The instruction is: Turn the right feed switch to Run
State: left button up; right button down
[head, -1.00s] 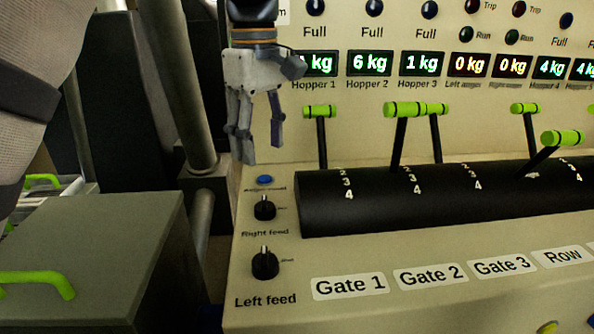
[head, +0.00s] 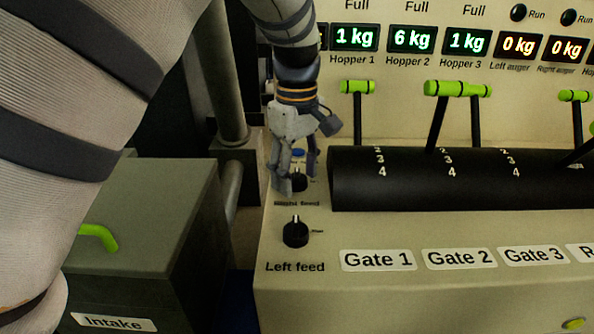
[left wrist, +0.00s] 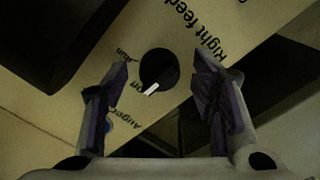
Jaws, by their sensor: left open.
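The right feed switch is a round black knob (head: 298,181) with a white pointer mark, on the beige panel above the "Right feed" label. In the left wrist view the knob (left wrist: 158,70) sits between and beyond my fingertips, its white mark pointing toward the lower left of that picture. My left gripper (head: 293,188) points down over the knob, its fingers open and spread on either side. It also shows open in the left wrist view (left wrist: 162,85). Contact with the knob cannot be told. My right gripper is not in view.
The left feed knob (head: 295,232) is just below. A blue button (head: 298,152) lies just behind the right feed knob. The black drum (head: 440,182) with green-handled levers (head: 357,87) stands close on the right. The grey intake box (head: 140,215) is at left.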

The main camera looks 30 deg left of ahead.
pick_arm(q)
jog(key=c, duration=1.2)
jog(key=shift+r, duration=0.1)
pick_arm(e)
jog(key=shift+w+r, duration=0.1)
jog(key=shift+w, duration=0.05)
pick_arm(q)
jog(key=shift+m+p, duration=0.4)
jog(key=shift+m, duration=1.6)
jog(key=m, duration=0.4)
jog(key=shift+m, duration=1.8)
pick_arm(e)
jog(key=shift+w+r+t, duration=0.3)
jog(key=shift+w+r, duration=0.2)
pick_arm(q)
jog(key=shift+f, duration=0.2)
